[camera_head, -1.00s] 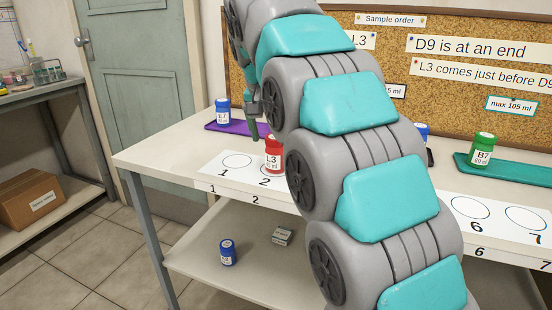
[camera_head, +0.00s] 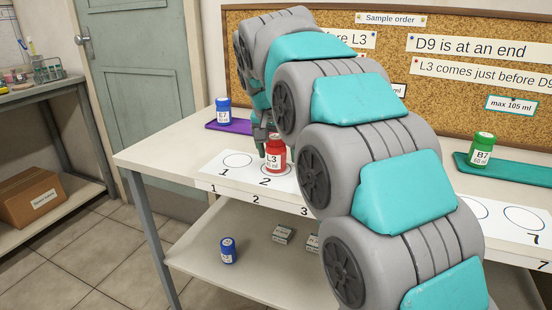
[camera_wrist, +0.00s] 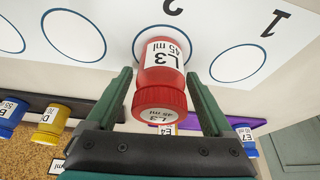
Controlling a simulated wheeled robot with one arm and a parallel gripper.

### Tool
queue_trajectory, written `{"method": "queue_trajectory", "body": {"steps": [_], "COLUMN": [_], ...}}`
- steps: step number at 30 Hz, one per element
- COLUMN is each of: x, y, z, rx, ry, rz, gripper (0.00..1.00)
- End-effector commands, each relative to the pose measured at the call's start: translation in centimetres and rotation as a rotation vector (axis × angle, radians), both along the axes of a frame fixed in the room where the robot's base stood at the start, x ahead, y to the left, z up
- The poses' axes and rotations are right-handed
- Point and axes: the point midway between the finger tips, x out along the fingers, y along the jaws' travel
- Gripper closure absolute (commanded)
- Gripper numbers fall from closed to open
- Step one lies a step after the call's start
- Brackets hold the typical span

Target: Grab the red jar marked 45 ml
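The red jar (camera_head: 275,156), labelled L3, stands upright on circle 2 of the white numbered strip. In the wrist view its label on the red jar (camera_wrist: 161,75) reads L3, 45 ml. My gripper (camera_wrist: 160,78) is open, with one green finger on each side of the jar and a visible gap on both sides. In the head view my gripper (camera_head: 262,148) is down beside the jar's left side, partly hidden by my arm.
A blue jar E7 (camera_head: 222,111) stands on a purple mat (camera_head: 213,126) behind. A green jar B7 (camera_head: 481,150) is on a green mat (camera_head: 535,177). A yellow jar (camera_wrist: 50,122) shows in the wrist view. Circle 1 (camera_head: 238,160) is empty. My arm hides the bench's middle.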

Motion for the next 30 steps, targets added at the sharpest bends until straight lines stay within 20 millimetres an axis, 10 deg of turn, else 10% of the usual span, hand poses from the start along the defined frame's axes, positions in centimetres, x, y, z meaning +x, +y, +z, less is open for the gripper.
{"method": "queue_trajectory", "body": {"steps": [21, 30], "x": [-0.01, 0.0], "y": [0.0, 0.01], "z": [0.03, 0.14], "rx": [0.0, 0.0], "ry": [0.0, 0.0], "rz": [0.0, 0.0], "gripper": [0.95, 0.95]}}
